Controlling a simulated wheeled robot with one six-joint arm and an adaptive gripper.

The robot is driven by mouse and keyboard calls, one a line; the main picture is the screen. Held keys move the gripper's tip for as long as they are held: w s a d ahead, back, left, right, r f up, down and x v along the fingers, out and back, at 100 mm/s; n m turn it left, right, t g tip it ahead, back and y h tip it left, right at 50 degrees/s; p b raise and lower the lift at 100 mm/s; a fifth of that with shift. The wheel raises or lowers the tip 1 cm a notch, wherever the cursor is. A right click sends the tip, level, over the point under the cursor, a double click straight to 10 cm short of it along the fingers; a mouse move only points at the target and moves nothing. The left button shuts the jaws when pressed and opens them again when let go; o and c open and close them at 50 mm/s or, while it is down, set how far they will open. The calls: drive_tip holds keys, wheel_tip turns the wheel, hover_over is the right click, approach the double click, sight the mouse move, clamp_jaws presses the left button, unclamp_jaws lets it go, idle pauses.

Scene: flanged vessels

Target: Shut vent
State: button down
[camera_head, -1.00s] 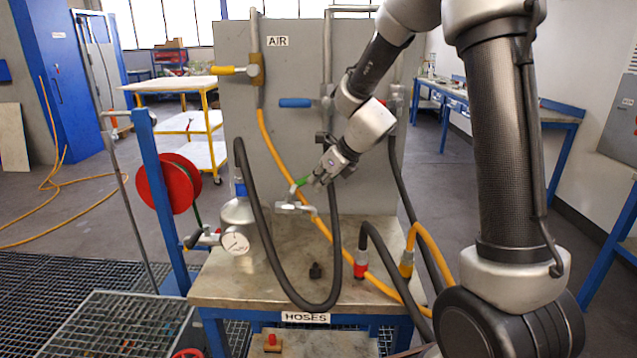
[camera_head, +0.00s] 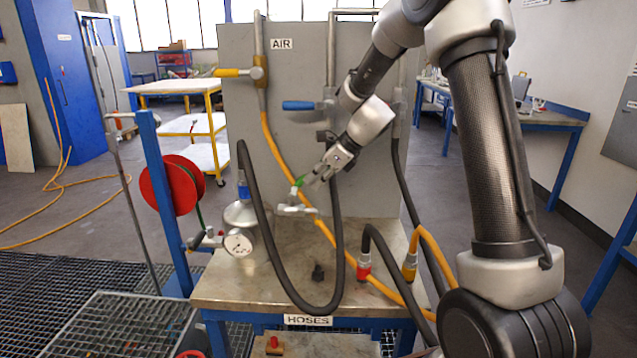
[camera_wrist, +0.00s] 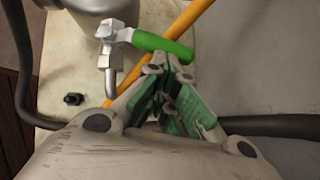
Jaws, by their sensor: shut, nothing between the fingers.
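In the head view the green lever (camera_head: 298,183) shows small beside my gripper (camera_head: 313,180). My gripper's fingers (camera_wrist: 168,75) are shut and empty, with their tips close to the lever's near side. I cannot tell whether they touch it.
A yellow hose (camera_head: 290,170) and a black looped hose (camera_head: 262,225) run close around the vessel. A grey panel (camera_head: 300,70) with yellow and blue valve handles stands behind. A red reel (camera_head: 160,186) is at left. A black knob (camera_head: 318,272) is on the bench top.

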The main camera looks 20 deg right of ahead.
drive_tip(key=shift+w+a, duration=0.5)
drive_tip(key=shift+w, duration=0.3)
drive_tip(key=v, duration=1.1)
drive_tip(key=s+d+f+n+g+h, duration=0.25)
drive_tip(key=s+d+n, duration=0.25)
drive_tip(key=s+n, duration=0.55)
drive_tip(key=s+d+r+n+t+h, duration=0.1)
drive_tip(key=s+n, duration=0.5)
drive_tip(key=s, duration=0.6)
drive_tip(key=s+d+r+n+t+h, duration=0.1)
drive_tip(key=s+d+r+n+h, duration=0.2)
drive_tip(key=s+n, duration=0.4)
drive_tip(key=s+d+r, duration=0.1)
drive_tip(key=s, duration=0.4)
drive_tip(key=shift+s+d+r+t, duration=0.15)
drive_tip(key=shift+s+d+t, duration=0.1)
drive_tip(key=shift+d+t, duration=0.15)
